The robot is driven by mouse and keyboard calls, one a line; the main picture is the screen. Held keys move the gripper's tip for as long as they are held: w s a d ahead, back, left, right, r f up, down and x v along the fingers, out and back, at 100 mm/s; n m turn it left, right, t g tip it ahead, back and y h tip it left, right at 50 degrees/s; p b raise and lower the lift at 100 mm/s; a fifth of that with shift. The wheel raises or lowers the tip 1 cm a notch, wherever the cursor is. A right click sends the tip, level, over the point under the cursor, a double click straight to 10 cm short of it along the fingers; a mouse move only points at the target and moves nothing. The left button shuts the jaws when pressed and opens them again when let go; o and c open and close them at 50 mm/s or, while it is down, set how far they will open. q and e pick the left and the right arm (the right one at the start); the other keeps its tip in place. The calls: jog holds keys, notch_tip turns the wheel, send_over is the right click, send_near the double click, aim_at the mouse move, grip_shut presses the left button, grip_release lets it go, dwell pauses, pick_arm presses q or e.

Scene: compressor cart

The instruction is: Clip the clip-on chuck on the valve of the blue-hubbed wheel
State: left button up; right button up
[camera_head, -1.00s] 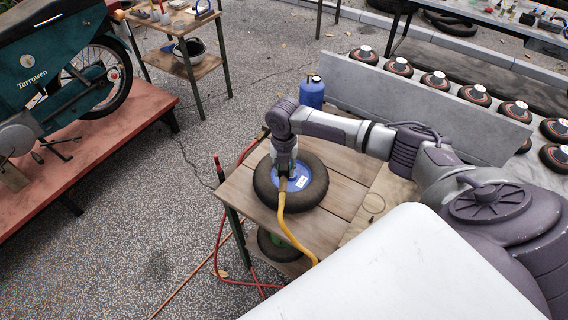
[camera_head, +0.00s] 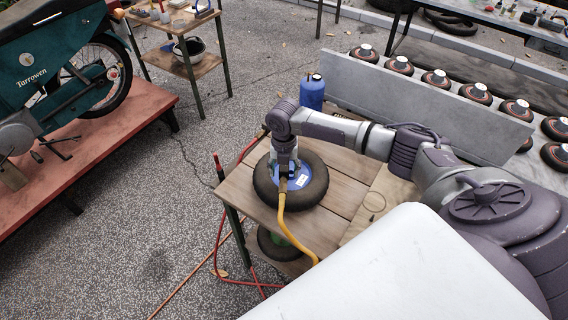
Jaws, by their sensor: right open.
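The blue-hubbed wheel (camera_head: 318,186) lies flat on the wooden top of the cart (camera_head: 340,215). My right gripper (camera_head: 283,172) is over the left part of the blue hub, pointing down, with its jaws open. The end of the yellow hose (camera_head: 281,215), with a dark fitting that looks like the clip-on chuck (camera_head: 283,185), is at the hub right under the gripper. The valve is hidden, and I cannot tell whether the chuck sits on it. My left gripper is not in view.
A blue bottle (camera_head: 312,92) stands behind the wheel. A green-hubbed wheel (camera_head: 280,244) is on the lower shelf. A red hose (camera_head: 217,245) hangs at the cart's left side. A grey panel (camera_head: 420,100) stands at the back right, with several small wheels behind it.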

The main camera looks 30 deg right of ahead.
aim_at(284, 168)
notch_tip(284, 168, up, 12)
dwell(0.5)
dwell(0.6)
